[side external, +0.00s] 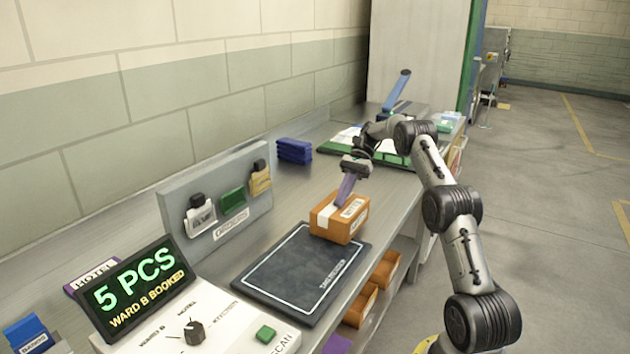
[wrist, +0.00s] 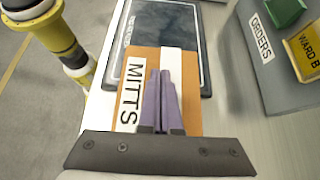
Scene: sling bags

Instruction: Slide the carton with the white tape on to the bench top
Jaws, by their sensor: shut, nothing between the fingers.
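The orange-brown carton (side external: 325,223) has a white tape strip and a white label. In the wrist view the carton (wrist: 190,112) shows a label reading MITTS and the white tape (wrist: 172,60). My gripper (side external: 342,203) has purple fingers pointing down at the carton's top. They are shut with nothing between them. In the wrist view the fingertips (wrist: 159,73) lie over the carton beside the tape. I cannot tell whether they touch it.
A display (side external: 138,287) and control panel stand at the near end. A grey rack (side external: 215,215) and blue stack (side external: 294,150) are along the wall side.

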